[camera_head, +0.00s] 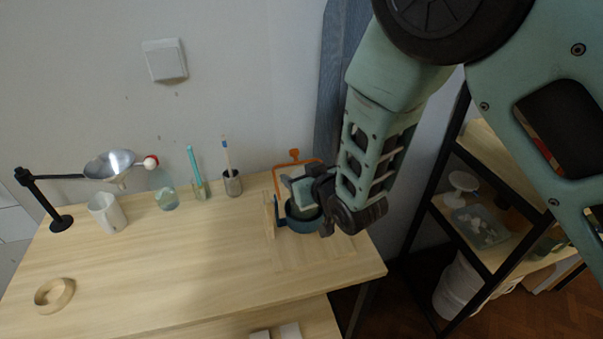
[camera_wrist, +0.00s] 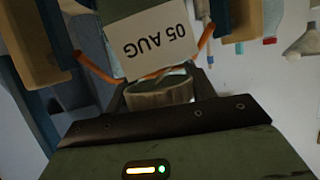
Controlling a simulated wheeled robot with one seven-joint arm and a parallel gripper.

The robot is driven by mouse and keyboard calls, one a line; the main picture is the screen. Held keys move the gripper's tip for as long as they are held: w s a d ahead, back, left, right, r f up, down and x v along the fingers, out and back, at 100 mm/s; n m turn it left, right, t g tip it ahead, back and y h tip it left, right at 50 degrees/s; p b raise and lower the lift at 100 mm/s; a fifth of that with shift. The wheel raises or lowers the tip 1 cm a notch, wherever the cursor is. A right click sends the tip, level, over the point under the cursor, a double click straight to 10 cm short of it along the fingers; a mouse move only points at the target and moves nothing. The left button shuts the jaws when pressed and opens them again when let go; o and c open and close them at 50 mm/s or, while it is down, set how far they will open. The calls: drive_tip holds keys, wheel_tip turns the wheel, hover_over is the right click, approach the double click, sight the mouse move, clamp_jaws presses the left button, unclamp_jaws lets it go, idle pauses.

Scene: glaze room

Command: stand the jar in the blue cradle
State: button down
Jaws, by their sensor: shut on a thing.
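A pale green jar (camera_head: 305,192) is at my gripper (camera_head: 322,194), above the right end of the table. In the wrist view its green body (camera_wrist: 115,9) bears a white label reading "05 AUG", upside down. My gripper (camera_wrist: 160,88) is shut on the jar, with a short round brownish part between its dark fingers. The blue cradle (camera_head: 279,207) is just below and around the jar in the head view. I cannot tell whether the jar touches it; my gripper hides part of both.
On the table are a brush cup (camera_head: 233,186), a glass beaker (camera_head: 166,202), a white mug (camera_head: 107,213), a funnel stand (camera_head: 60,222) and a wooden ring (camera_head: 54,294). The table's middle is clear. A black shelf stands right.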

drive_tip(key=shift+f, duration=0.15)
drive_tip(key=c, duration=0.5)
unclamp_jaws()
drive_tip(key=b+v, duration=0.4)
drive_tip(key=v, duration=0.8)
drive_tip(key=shift+s, duration=0.1)
drive_tip(key=s+d+r+n+g+h, duration=0.1)
drive_tip(key=s+d+g+h, duration=0.2)
drive_tip(key=s+g, duration=0.3)
drive_tip(key=s+d+r+n+g+h, duration=0.1)
drive_tip(key=s+d+g, duration=0.4)
drive_tip(key=s, duration=1)
drive_tip(key=shift+d+r+g+h, duration=0.45)
drive_tip(key=shift+d+h, duration=0.3)
drive_tip(key=shift+h, duration=0.25)
